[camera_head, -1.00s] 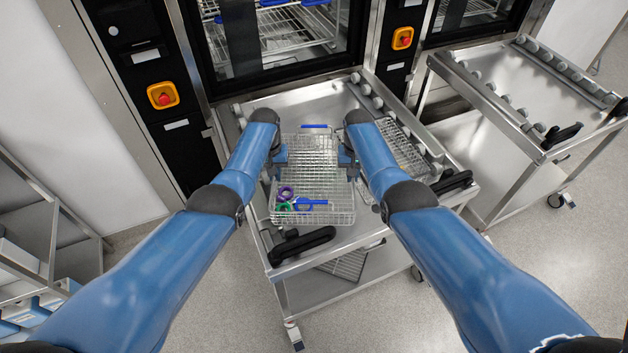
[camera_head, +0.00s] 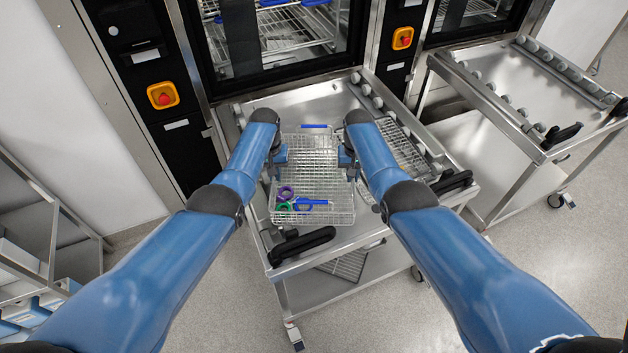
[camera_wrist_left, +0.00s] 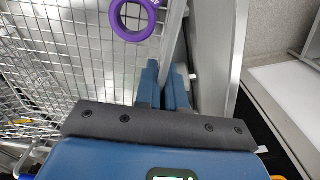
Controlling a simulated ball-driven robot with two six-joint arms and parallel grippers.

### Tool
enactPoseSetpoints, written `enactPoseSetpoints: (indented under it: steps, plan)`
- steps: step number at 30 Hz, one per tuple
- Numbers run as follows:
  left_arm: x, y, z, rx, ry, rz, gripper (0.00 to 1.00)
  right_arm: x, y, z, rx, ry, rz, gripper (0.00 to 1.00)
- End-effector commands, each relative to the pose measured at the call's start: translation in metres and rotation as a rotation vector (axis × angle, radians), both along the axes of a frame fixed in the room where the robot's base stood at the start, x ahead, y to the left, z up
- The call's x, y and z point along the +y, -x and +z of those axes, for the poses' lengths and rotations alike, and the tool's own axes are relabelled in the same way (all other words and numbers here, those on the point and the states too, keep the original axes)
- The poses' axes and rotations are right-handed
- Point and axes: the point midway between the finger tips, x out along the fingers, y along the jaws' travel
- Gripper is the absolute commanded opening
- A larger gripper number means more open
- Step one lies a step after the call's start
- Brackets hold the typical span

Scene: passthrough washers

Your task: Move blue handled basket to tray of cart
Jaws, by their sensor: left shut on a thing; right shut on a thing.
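The wire basket (camera_head: 312,178) is at the top of the cart (camera_head: 262,265), in the middle of the head view. Its blue handle (camera_head: 314,126) shows at the far edge, and purple, green and blue ringed items lie at its near end. My left gripper (camera_head: 281,162) is shut on the basket's left side. In the left wrist view the left fingers (camera_wrist_left: 164,88) are at the basket's wire wall (camera_wrist_left: 80,55), with a purple ring (camera_wrist_left: 134,18) close by. My right gripper (camera_head: 346,164) is shut on the basket's right side. Whether the basket touches the tray surface is hard to tell.
A second wire basket (camera_head: 402,148) lies on the same cart to the right. A washer with a glass door (camera_head: 285,40) stands directly behind the cart. Another cart (camera_head: 520,85) with an empty top stands at the right. A shelf rack (camera_head: 50,235) is at the left.

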Motion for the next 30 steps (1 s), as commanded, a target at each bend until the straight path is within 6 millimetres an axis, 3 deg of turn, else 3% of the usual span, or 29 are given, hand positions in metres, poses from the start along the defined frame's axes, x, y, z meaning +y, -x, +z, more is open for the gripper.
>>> enactPoseSetpoints:
  steps: [30]
  plan:
    - [0.000,-0.001,0.051,-0.002,0.000,0.000,0.00,0.000,0.000,0.051,-0.001,0.000,0.000,0.00]
